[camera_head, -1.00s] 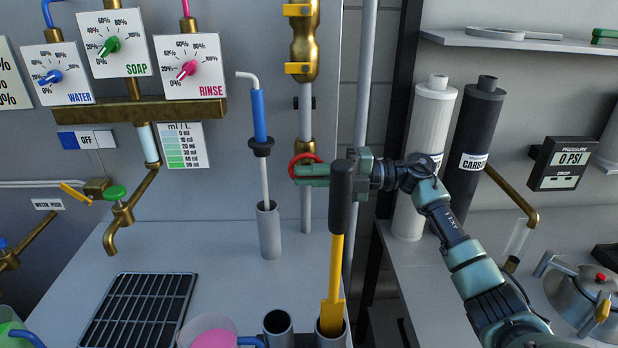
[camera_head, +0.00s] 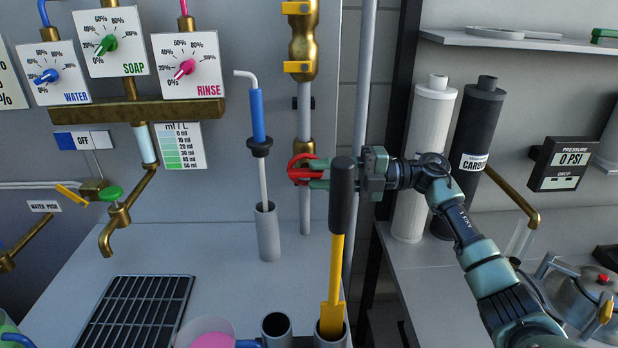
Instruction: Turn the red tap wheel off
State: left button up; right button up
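The red tap wheel (camera_head: 299,168) is on the vertical pipe in the middle of the head view. My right gripper (camera_head: 316,173) comes from the right with its fingers pointing left at the wheel. Its two green fingers are spread, one above the other, at the wheel's right side. Part of the wheel shows between the fingertips; whether they touch it I cannot tell. The black grip of a yellow-handled tool stands in front and hides part of the fingers. My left gripper is not in view.
The yellow tool (camera_head: 333,270) stands upright in a holder close in front of my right gripper. A blue-handled rod (camera_head: 259,120) stands in a grey tube left of the wheel. White (camera_head: 425,150) and black (camera_head: 475,130) cylinders stand behind my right arm.

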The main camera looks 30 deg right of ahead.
jog(key=v, duration=0.4)
jog(key=shift+s+d+r+b, duration=0.1)
jog(key=shift+d+b, duration=0.15)
jog(key=shift+b, duration=0.15)
